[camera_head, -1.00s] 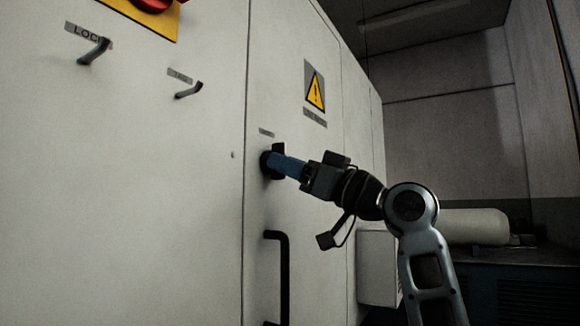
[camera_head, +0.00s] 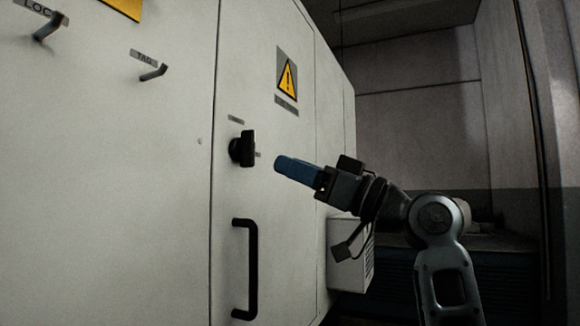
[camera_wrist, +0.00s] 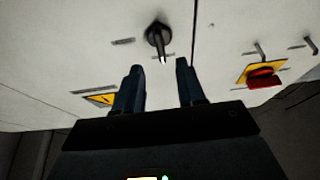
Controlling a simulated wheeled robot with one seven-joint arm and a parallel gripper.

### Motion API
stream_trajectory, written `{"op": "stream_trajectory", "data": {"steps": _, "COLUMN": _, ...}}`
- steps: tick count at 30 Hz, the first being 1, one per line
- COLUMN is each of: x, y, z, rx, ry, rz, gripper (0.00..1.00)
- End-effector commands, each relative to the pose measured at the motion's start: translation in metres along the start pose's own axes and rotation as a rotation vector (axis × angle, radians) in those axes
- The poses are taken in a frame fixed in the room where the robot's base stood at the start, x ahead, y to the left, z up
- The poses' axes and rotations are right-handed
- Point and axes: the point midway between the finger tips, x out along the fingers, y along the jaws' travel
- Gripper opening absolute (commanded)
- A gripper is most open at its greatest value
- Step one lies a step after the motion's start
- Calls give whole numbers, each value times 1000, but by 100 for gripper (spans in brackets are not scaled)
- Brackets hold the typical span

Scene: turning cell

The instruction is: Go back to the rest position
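My gripper (camera_head: 280,165) has blue fingers and is in front of the white cabinet, a little to the right of the black rotary knob (camera_head: 243,149) and apart from it. In the wrist view the two fingers of my gripper (camera_wrist: 158,78) stand apart with nothing between them. The black knob (camera_wrist: 157,36) shows just beyond the gap between the fingertips. My arm comes from the lower right in the head view.
The white cabinet (camera_head: 120,200) fills the left side. It carries a black door handle (camera_head: 248,270), two small hooks, labels and a warning sign (camera_head: 287,76). A red switch (camera_wrist: 264,77) on yellow shows in the wrist view. A grey box (camera_head: 347,262) sits below my arm.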

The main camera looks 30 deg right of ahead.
Motion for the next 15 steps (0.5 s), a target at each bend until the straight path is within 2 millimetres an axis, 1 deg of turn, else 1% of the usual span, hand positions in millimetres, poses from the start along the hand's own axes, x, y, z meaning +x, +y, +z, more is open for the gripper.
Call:
{"op": "stream_trajectory", "data": {"steps": 11, "x": 0, "y": 0, "z": 1, "rx": 1, "ry": 0, "rz": 1, "gripper": 39}}
{"op": "stream_trajectory", "data": {"steps": 14, "x": -3, "y": 2, "z": 12, "rx": 15, "ry": -4, "rz": 18, "gripper": 39}}
{"op": "stream_trajectory", "data": {"steps": 15, "x": -5, "y": 3, "z": 20, "rx": 26, "ry": -6, "rz": 32, "gripper": 39}}
